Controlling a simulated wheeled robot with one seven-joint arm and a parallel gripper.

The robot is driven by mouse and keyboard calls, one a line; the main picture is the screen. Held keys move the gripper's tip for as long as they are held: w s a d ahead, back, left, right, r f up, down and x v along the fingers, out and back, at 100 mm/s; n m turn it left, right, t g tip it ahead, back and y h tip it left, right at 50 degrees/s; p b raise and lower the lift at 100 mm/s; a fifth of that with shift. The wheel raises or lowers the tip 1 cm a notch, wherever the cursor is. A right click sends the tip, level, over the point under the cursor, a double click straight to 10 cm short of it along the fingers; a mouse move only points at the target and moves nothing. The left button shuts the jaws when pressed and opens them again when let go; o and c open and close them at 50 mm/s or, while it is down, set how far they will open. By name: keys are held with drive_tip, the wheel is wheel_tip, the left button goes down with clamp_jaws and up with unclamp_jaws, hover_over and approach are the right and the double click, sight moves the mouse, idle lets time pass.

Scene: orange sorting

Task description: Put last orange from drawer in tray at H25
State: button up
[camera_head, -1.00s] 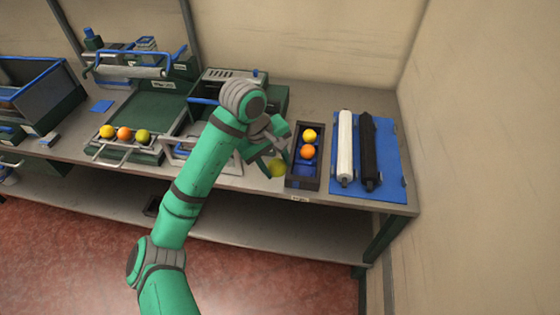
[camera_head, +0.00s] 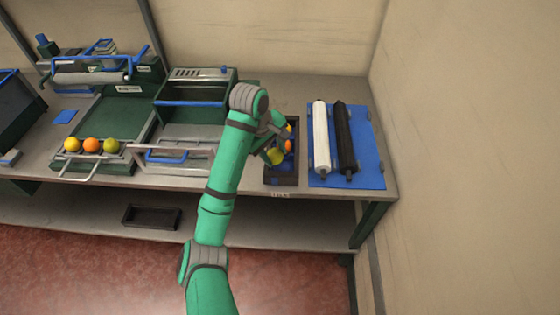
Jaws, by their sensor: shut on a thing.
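My gripper (camera_head: 274,155) is shut on a yellow-green fruit (camera_head: 277,156). It holds the fruit over the front part of the narrow dark tray (camera_head: 283,181). I cannot tell whether the fruit touches the tray. An orange fruit (camera_head: 289,146) and a yellow fruit (camera_head: 290,127) lie in the tray behind it, both partly hidden by my gripper. A small label (camera_head: 280,194) is on the bench edge in front of the tray, too small to read. A grey drawer (camera_head: 180,156) with a blue-edged handle stands left of my arm and looks empty.
A blue mat (camera_head: 374,172) with a white roller (camera_head: 320,138) and a black roller (camera_head: 345,138) lies close right of the tray. A green tray (camera_head: 124,117) at left holds three fruits at its front. A dark bin (camera_head: 152,216) sits on the lower shelf. A wall closes the right side.

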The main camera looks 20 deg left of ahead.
sight(279, 151)
drive_tip(key=shift+w+d+f, duration=0.35)
drive_tip(key=shift+w+f, duration=0.15)
drive_tip(key=shift+f, duration=0.1)
drive_tip(key=shift+w+d+f, duration=0.35)
drive_tip(key=shift+w+f, duration=0.1)
drive_tip(key=shift+f, duration=0.1)
drive_tip(key=x, duration=0.3)
drive_tip(key=shift+s+a, duration=0.1)
drive_tip(key=shift+a, duration=0.2)
drive_tip(key=shift+d+f, duration=0.3)
drive_tip(key=shift+d, duration=0.05)
drive_tip(key=shift+s+a, duration=0.15)
drive_tip(key=shift+a, duration=0.1)
drive_tip(key=o, duration=0.9)
drive_tip(key=shift+s+a+f, duration=0.1)
drive_tip(key=shift+a, duration=0.05)
